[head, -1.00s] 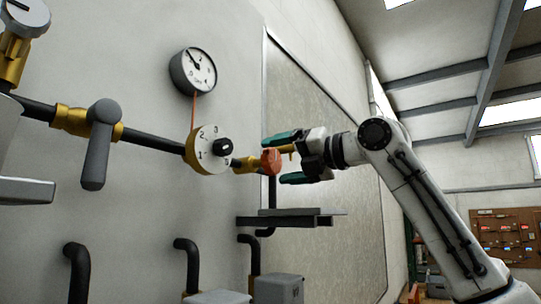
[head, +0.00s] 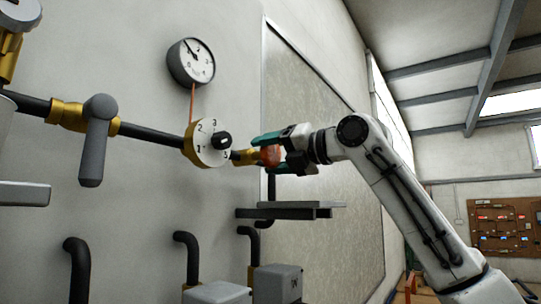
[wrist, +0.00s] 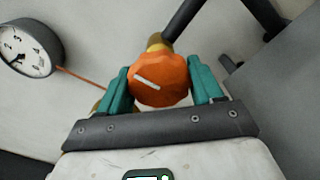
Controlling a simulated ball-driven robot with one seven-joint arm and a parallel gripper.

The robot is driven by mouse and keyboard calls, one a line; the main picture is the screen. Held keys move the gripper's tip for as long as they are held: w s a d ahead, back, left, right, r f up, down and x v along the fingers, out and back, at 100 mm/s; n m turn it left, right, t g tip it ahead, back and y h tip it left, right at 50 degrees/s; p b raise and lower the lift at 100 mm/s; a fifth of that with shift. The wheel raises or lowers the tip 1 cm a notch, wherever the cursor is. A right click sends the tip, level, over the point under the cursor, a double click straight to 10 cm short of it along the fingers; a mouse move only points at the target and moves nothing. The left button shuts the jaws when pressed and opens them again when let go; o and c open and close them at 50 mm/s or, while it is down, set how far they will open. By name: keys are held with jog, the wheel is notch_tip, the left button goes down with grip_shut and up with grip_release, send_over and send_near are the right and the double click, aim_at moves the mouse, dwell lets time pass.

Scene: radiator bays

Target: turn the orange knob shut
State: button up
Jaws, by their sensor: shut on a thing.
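The orange knob (head: 271,155) sits at the right end of the brass fitting on the wall pipe. In the wrist view the knob (wrist: 160,79) is faceted and has a white line on its face, slanting down to the right. My gripper (head: 272,154) reaches it from the right, with its teal fingers around it. In the wrist view my gripper (wrist: 160,85) has one finger on each side of the knob and is shut on it. The knob's back is hidden.
A white numbered dial (head: 207,143) with a black centre knob is just left of the orange knob. A round gauge (head: 191,61) is above it. A grey lever (head: 97,140) hangs from the pipe further left. A grey shelf (head: 290,211) juts out below my gripper.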

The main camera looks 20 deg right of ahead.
jog(key=shift+c, duration=1.3)
